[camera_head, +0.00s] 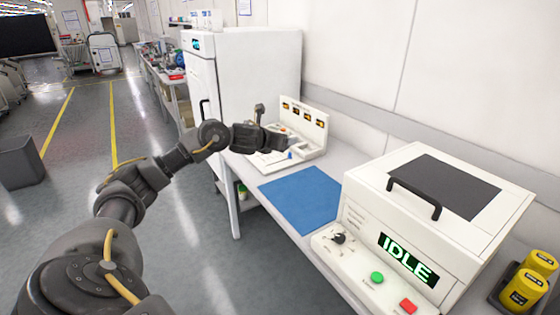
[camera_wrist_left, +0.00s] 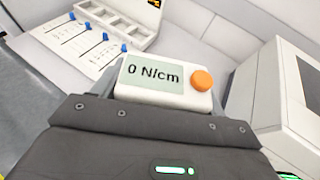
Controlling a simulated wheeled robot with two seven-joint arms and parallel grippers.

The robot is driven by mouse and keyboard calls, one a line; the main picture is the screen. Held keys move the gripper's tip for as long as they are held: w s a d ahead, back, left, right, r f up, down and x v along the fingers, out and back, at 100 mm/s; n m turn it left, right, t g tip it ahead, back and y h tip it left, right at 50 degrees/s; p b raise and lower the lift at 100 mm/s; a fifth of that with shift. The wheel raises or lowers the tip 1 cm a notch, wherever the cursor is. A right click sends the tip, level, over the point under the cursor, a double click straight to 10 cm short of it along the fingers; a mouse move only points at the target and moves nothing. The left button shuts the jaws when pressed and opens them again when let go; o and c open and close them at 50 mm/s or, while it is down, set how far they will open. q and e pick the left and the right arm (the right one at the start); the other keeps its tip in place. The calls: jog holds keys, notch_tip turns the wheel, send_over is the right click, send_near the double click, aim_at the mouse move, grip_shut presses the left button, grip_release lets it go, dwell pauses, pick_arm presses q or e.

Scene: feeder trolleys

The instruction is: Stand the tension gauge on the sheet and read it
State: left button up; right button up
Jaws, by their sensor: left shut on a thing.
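The tension gauge (camera_wrist_left: 160,85) is a white block with an orange button and a display reading "0 N/cm". In the left wrist view it sits at the mouth of my left gripper, which is shut on it. In the head view my left gripper (camera_head: 283,141) is over the far part of the bench, in front of the sloped white panel, and I cannot make out the gauge there. The blue sheet (camera_head: 302,198) lies flat and bare on the bench, nearer than the gripper. My right gripper is not in view.
The white panel (camera_head: 311,128) with orange displays stands behind the gripper; its blue sliders (camera_wrist_left: 105,36) show in the wrist view. A white machine (camera_head: 365,205) reading "IDLE" stands right of the sheet. Yellow canisters (camera_head: 524,289) are at the right edge. A tall white cabinet (camera_head: 255,75) is behind.

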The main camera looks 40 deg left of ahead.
pick_arm(q)
jog(key=w+a+f+n+g+y, duration=0.2)
jog(key=w+a+n+y, duration=0.25)
jog(key=a, duration=0.45)
jog(key=s+f+n+g+y, duration=0.35)
jog(key=s+f, duration=0.25)
jog(key=f, duration=0.5)
jog(key=s+d+r+m+t+h, duration=0.1)
jog(key=d+m+t+h, duration=0.15)
jog(key=d, duration=1.05)
jog(key=s+d+r+m+t+h, duration=0.2)
jog(key=d+m+h, duration=0.1)
jog(key=d, duration=1.1)
jog(key=s+d+r+m+h, duration=0.2)
jog(key=s+d+r, duration=0.1)
jog(key=d, duration=0.3)
jog(key=s+d+r+m+t+h, duration=0.1)
jog(key=s+d+r+m+h, duration=0.1)
jog(key=d, duration=0.5)
jog(key=s+r, duration=0.1)
jog(key=s, duration=0.1)
jog(key=shift+s+h, duration=0.35)
jog(key=shift+s, duration=0.05)
